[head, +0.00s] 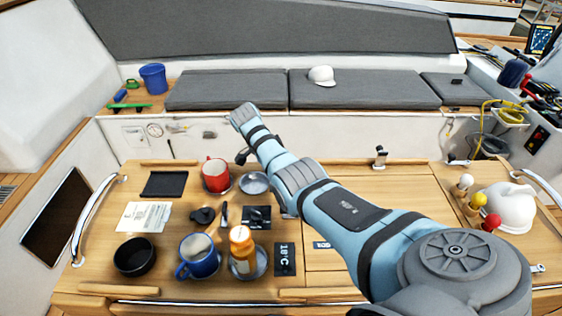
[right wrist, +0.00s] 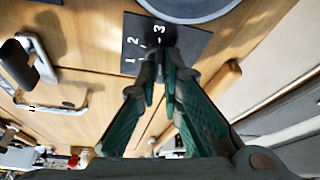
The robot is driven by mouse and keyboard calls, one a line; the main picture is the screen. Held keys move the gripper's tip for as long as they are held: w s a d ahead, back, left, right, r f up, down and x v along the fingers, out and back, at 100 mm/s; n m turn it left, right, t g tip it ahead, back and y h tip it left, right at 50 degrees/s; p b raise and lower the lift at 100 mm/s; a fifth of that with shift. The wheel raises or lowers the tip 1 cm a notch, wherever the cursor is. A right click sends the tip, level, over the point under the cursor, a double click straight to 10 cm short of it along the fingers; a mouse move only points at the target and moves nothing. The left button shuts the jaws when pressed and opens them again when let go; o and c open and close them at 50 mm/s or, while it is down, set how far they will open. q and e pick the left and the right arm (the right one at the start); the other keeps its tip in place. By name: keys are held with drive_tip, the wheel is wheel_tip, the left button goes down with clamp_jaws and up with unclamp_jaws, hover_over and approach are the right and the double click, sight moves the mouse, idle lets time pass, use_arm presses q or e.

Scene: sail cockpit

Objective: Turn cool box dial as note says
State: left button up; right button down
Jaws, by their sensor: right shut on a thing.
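In the right wrist view, a black dial plate (right wrist: 188,42) with white marks 1, 2 and 3 lies flat on the wooden top. My right gripper (right wrist: 157,72) is over its middle, with its fingertips shut on the dial, which they mostly hide. A black panel (head: 285,258) reads 18°C. My left gripper is out of view.
A grey dish (head: 254,183) is close to the dial plate. A red mug (head: 215,175), blue mug (head: 198,257), orange-yellow bottle (head: 242,248), black bowl (head: 134,256) and small black plate (head: 257,217) crowd the left half. Coloured knobs (head: 479,200) stand at the right.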

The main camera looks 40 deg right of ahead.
drive_tip(key=c, duration=1.7)
unclamp_jaws()
drive_tip(key=shift+s+d, duration=0.1)
drive_tip(key=v, duration=0.7)
drive_tip(key=shift+r, duration=0.25)
